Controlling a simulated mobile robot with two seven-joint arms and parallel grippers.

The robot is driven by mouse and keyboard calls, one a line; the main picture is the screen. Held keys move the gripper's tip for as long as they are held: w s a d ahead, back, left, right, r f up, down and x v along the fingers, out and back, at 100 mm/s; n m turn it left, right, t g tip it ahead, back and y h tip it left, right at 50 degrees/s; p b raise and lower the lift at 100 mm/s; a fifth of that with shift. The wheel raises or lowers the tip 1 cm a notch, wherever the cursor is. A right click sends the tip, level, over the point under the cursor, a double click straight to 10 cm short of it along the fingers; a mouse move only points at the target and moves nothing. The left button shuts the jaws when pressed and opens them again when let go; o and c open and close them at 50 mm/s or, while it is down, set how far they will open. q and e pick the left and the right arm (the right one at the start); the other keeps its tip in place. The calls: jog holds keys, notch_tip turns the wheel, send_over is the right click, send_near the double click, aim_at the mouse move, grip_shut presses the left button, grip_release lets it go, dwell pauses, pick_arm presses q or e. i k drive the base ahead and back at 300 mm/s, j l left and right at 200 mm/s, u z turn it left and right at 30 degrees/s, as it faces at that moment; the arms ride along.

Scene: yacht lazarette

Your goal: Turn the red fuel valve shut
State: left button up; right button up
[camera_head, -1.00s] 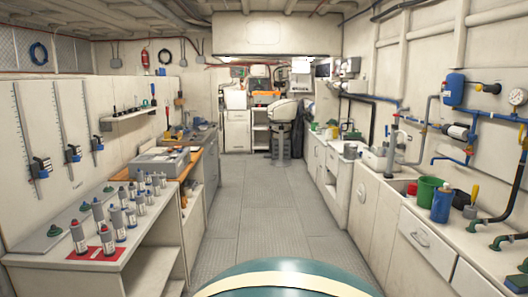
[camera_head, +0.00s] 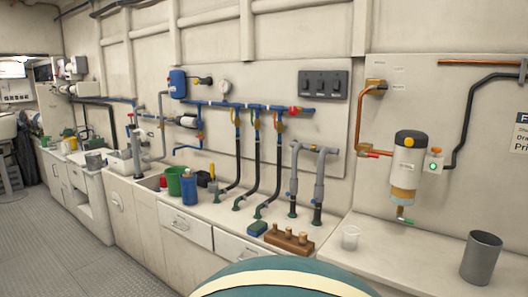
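A small red lever (camera_head: 373,155) sits at the lower end of a copper pipe (camera_head: 364,120), just left of a white filter canister (camera_head: 405,160) with an amber bowl. A second red part, a red knob (camera_head: 295,110), sits at the right end of the blue pipe run (camera_head: 245,105). I cannot tell from the label which of them is the fuel valve, and both are too small to tell whether they are open or shut. Neither gripper is in view.
The counter below holds a green bucket (camera_head: 174,181), a blue bottle (camera_head: 189,188), a wooden block with pegs (camera_head: 289,239), a clear cup (camera_head: 351,237) and a grey cylinder (camera_head: 481,257). Black hoses (camera_head: 257,160) rise from it. Free floor (camera_head: 80,268) lies at left.

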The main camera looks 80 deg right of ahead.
aim_at(368, 154)
jog(key=z, duration=3.3)
jog(key=i+j+z, duration=0.25)
jog(key=k+l, duration=0.1)
jog(key=l, duration=0.05)
